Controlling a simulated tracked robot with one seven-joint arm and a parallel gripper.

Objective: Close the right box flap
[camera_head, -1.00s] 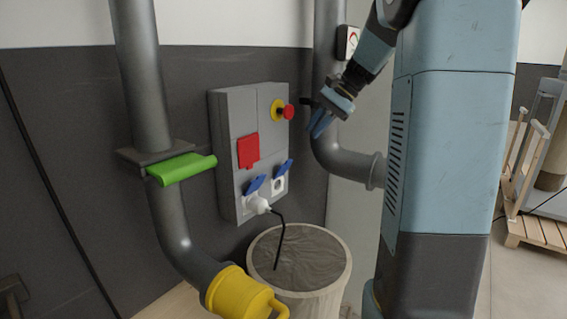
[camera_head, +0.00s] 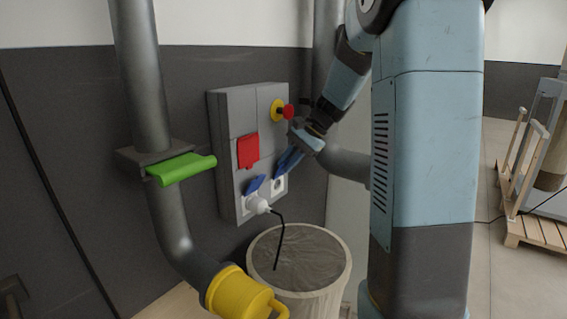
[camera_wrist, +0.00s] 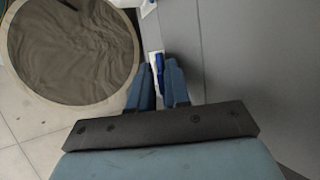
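The grey box (camera_head: 232,140) on the wall carries two white sockets with blue flaps at its lower part. The left blue flap (camera_head: 255,184) stands tilted out above the left socket, which holds a white plug (camera_head: 257,205). The right socket (camera_head: 278,185) shows white, uncovered. Its flap is mostly hidden behind my gripper (camera_head: 290,160) in the head view. In the wrist view the right flap (camera_wrist: 160,64) shows as a dark blue strip in the gap between my blue fingers (camera_wrist: 160,86). The fingers are apart; contact with the flap cannot be told.
A red cover (camera_head: 248,151) and a red button on yellow (camera_head: 287,111) sit above on the box. A round bin (camera_head: 340,270) stands below, with a black cable over it. Grey pipes, a green lever (camera_head: 181,169) and a yellow cap (camera_head: 238,293) are at left.

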